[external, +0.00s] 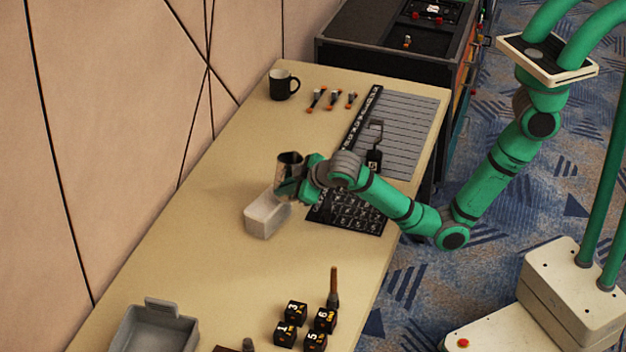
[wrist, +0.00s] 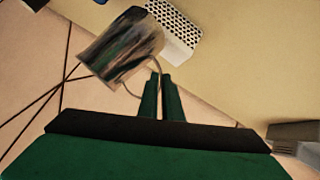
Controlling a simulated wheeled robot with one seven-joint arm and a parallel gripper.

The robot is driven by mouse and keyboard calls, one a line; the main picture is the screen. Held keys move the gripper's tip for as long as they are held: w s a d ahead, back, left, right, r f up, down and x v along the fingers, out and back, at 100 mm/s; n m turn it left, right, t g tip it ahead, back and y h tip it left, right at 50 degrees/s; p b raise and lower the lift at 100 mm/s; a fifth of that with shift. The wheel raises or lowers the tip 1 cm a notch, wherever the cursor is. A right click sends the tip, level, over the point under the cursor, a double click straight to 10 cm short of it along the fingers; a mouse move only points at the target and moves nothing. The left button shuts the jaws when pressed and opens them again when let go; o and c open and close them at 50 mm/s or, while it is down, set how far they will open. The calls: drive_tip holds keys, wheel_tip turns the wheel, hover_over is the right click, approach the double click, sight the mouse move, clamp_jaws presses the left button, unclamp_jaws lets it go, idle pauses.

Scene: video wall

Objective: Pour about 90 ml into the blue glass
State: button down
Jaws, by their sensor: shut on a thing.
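My gripper (external: 292,186) is shut on the handle of a shiny metal jug (external: 290,162), over the middle of the table. In the wrist view the fingers (wrist: 160,98) meet at the handle, and the jug (wrist: 122,45) appears tilted in that picture. Its contents are hidden. The jug is behind a pale grey box (external: 262,222) in the external view. I cannot make out a blue glass in the external view.
A black mug (external: 283,86) stands at the table's far end. A black keypad (external: 345,212) and a grey slatted panel (external: 400,135) lie to the right. Black numbered cubes (external: 296,312) and a grey tray (external: 152,332) are at the near end. A wall borders the left.

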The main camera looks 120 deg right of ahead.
sight(287, 166)
drive_tip(key=s+d+r+m+t+y, duration=0.1)
drive_tip(key=s+d+r, duration=0.1)
drive_tip(key=s+d+r+m+t+y, duration=0.1)
drive_tip(key=s+r+t+y, duration=0.1)
drive_tip(key=shift+d+r+m, duration=0.15)
drive_tip(key=shift+d+m, duration=0.15)
drive_tip(key=shift+d, duration=0.1)
drive_tip(key=shift+s+d+r+m+t+y, duration=0.2)
drive_tip(key=shift+s+d+m+t+y, duration=0.25)
drive_tip(key=shift+t, duration=0.1)
drive_tip(key=shift+s+d+r+m+t+y, duration=0.2)
drive_tip(key=shift+s+d+m+t+y, duration=0.15)
drive_tip(key=shift+s+t+y, duration=0.15)
drive_tip(key=shift+s+d+m+t+y+b, duration=0.25)
drive_tip(key=shift+d+m+t+b, duration=0.1)
drive_tip(key=shift+t+b, duration=0.15)
drive_tip(key=shift+s+d, duration=0.1)
drive_tip(key=shift+s+d+m+t+y+b, duration=0.45)
drive_tip(key=shift+s+d+t+b, duration=0.15)
drive_tip(key=shift+b, duration=0.45)
drive_tip(key=shift+s+d+f+t+b, duration=0.1)
drive_tip(key=shift+s+d+t+b, duration=0.25)
drive_tip(key=shift+s+d+b, duration=0.35)
drive_tip(key=shift+s+m+t+b, duration=0.15)
drive_tip(key=shift+m+t+b, duration=0.2)
drive_tip(key=shift+b, duration=0.3)
idle(0.6)
drive_tip(key=shift+d+y, duration=0.1)
drive_tip(key=shift+y, duration=0.15)
